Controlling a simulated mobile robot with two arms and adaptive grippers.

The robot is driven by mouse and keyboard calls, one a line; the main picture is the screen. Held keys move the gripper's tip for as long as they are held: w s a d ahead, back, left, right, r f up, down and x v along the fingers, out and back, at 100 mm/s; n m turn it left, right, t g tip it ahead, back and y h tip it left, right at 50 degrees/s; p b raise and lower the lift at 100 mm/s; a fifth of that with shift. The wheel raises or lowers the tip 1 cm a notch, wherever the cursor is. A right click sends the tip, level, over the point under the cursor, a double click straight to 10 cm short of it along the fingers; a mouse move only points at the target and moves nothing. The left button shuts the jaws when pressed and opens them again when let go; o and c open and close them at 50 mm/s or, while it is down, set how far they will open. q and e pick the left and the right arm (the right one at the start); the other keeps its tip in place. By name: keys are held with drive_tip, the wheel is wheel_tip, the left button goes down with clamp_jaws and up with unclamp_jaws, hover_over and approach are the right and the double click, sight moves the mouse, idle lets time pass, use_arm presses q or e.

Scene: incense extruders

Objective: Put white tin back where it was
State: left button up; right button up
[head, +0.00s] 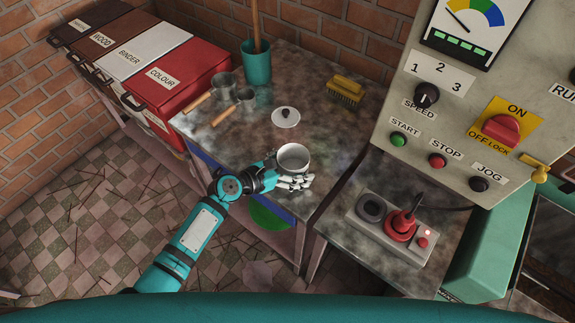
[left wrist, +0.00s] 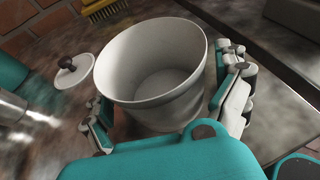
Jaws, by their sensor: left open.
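The white tin (head: 293,158) is round, without a lid and empty inside. It is upright near the front edge of the stone-topped table. In the left wrist view, the tin (left wrist: 155,75) fills the middle, its open mouth facing up. My left gripper (head: 295,181) is open at the tin's near side. In the left wrist view its fingers (left wrist: 165,125) lie on both sides of the tin's lower body; I cannot tell whether they touch it. A white lid with a dark knob (head: 285,118) lies on the table behind the tin. My right gripper is not in view.
Two metal scoops (head: 233,103) with wooden handles and a teal cup (head: 256,65) stand left and behind. A yellow brush (head: 346,91) lies at the back right.

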use_arm(q)
drive_tip(key=v, duration=1.2)
